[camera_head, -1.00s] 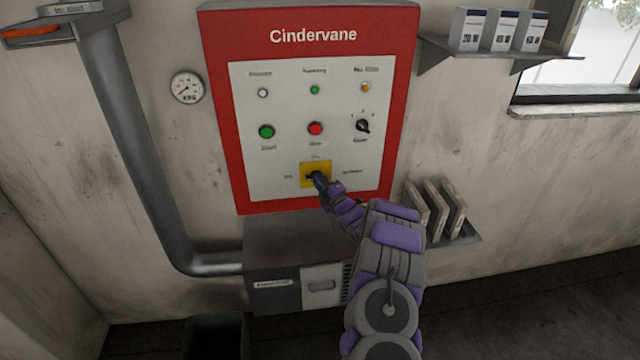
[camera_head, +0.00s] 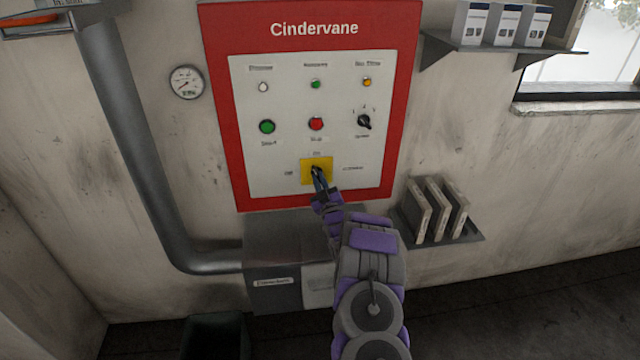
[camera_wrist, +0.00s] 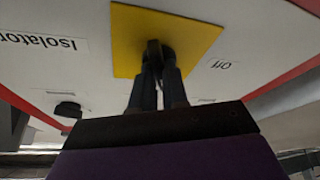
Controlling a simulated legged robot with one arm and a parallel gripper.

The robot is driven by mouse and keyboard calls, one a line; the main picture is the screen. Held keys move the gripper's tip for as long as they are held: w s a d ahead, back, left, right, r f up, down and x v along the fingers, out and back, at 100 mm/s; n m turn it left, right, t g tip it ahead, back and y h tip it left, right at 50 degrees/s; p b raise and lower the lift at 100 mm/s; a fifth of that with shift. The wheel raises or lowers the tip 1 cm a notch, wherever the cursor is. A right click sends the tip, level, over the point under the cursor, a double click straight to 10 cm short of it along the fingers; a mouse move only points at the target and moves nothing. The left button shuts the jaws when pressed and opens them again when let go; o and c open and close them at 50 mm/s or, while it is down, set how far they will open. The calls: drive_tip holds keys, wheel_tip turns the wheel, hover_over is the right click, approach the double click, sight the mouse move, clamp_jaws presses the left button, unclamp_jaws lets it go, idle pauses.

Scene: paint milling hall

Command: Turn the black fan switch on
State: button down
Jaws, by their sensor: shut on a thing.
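A black switch handle (camera_wrist: 154,52) sits on a yellow square plate (camera_head: 307,180) low on the red-framed Cindervane panel (camera_head: 270,190). The plate also shows in the wrist view (camera_wrist: 196,42). "Off" stands on one side of the plate and "Isolator" on the other. My gripper (camera_head: 317,175) is at this handle, with its two fingers (camera_wrist: 158,82) shut on it; they partly hide it. The handle's exact angle is hard to tell. A second black knob (camera_head: 364,121) is higher on the panel's right, clear of my gripper. I cannot read a fan label on either.
Green (camera_head: 267,127) and red (camera_head: 316,124) buttons sit above the plate. A grey box (camera_head: 274,292) juts out below the panel. A shelf with upright panels (camera_head: 470,238) is right of my arm. A grey pipe (camera_head: 125,130) runs down at left.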

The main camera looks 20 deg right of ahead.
drive_tip(key=m+h, duration=0.1)
drive_tip(key=m, duration=0.1)
drive_tip(key=m+h+b, duration=0.1)
drive_tip(key=m, duration=0.1)
drive_tip(key=m+h+b, duration=0.1)
drive_tip(key=m+h, duration=0.1)
drive_tip(key=m, duration=0.1)
drive_tip(key=shift+a+f, duration=0.2)
drive_tip(key=shift+f, duration=0.2)
drive_tip(key=shift+m, duration=0.4)
drive_tip(key=c, duration=1.4)
unclamp_jaws()
drive_tip(key=shift+w, duration=0.15)
drive_tip(key=shift+o, duration=1.3)
drive_tip(key=shift+r, duration=0.25)
